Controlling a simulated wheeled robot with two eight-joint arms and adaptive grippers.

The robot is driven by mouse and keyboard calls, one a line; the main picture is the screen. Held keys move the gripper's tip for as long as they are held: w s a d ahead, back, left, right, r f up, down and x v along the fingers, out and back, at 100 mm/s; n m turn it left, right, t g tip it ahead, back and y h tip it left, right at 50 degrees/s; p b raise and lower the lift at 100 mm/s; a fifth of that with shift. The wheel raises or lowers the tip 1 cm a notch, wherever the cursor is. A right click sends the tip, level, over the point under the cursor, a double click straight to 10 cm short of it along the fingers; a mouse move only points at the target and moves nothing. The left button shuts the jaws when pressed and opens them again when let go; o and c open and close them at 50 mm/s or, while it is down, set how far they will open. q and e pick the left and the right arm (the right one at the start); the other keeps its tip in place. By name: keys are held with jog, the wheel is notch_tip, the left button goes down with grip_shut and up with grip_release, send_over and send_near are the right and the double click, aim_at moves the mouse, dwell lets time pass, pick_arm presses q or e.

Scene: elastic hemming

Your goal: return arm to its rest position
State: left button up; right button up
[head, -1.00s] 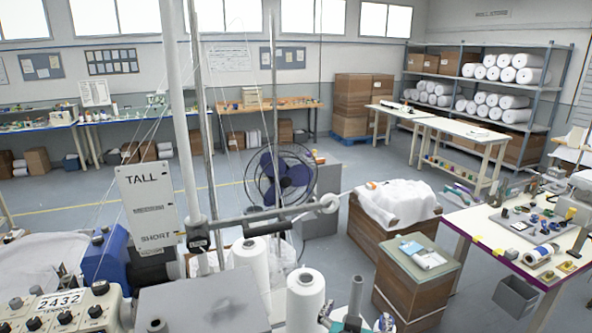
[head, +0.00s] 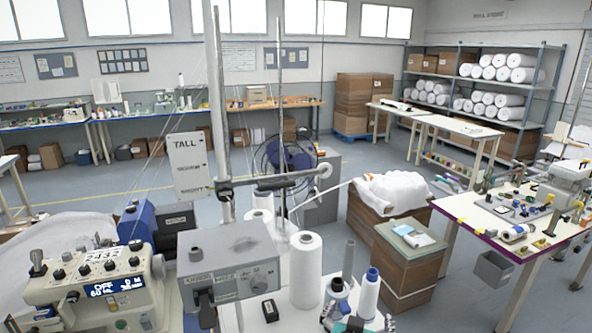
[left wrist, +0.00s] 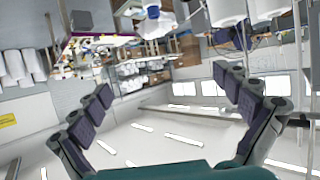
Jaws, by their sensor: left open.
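The wrist view is tilted, with the room seen at an odd angle. My right gripper is in neither view.
A sewing machine with a control panel (head: 100,275) and grey box (head: 230,258) fills the lower left. White cones (head: 305,270) and a metal stand (head: 222,110) rise nearby. A worktable (head: 515,212) stands at right.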

pick_arm(q)
jog(key=s+a+f+n+g+y+b, duration=0.1)
jog(key=s+a+f+y+b, duration=0.3)
jog(key=a, duration=0.7)
jog(key=a+f+n+g+b, duration=0.25)
jog(key=a+f, duration=0.35)
jog(key=a, duration=0.5)
jog(key=s+a+f+g+b, duration=0.2)
jog(key=s+a+f+b, duration=0.3)
jog(key=s+a+f, duration=0.4)
jog(key=s+a, duration=0.1)
jog(key=s, duration=0.2)
jog(key=shift+a+f+y+b, duration=0.2)
jog(key=shift+a+y+b, duration=0.05)
jog(key=shift+y+b, duration=0.1)
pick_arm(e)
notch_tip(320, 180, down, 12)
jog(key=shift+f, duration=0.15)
pick_arm(q)
jog(key=shift+n, duration=0.25)
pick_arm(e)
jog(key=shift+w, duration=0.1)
